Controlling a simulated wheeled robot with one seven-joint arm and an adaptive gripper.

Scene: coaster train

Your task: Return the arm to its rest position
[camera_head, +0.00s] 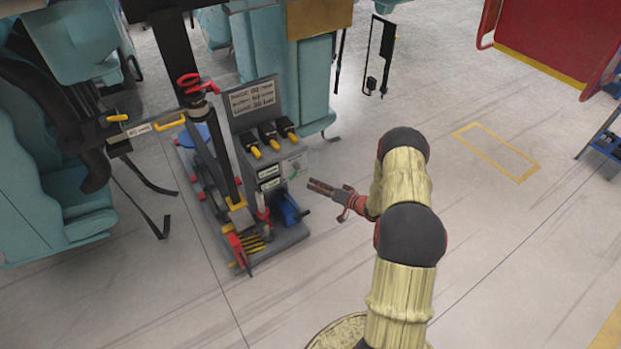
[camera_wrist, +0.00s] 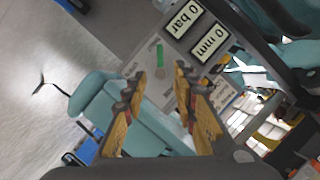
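My gripper (camera_head: 318,186) is at the end of my outstretched arm, just to the right of a grey control stand (camera_head: 277,225). It looks apart from the stand, though the exact gap is hard to judge. In the wrist view my gripper (camera_wrist: 160,75) has its two fingers spread with nothing between them. Beyond the fingertips is a grey panel with a small green mark (camera_wrist: 159,54) and two displays reading "0 bar" (camera_wrist: 183,18) and "0 mm" (camera_wrist: 208,42).
The stand carries black levers with yellow tips (camera_head: 268,134), a sign (camera_head: 252,99) and a blue part (camera_head: 287,209). Teal train seats (camera_head: 52,195) are at the left. A red panel (camera_head: 560,38) is at the back right.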

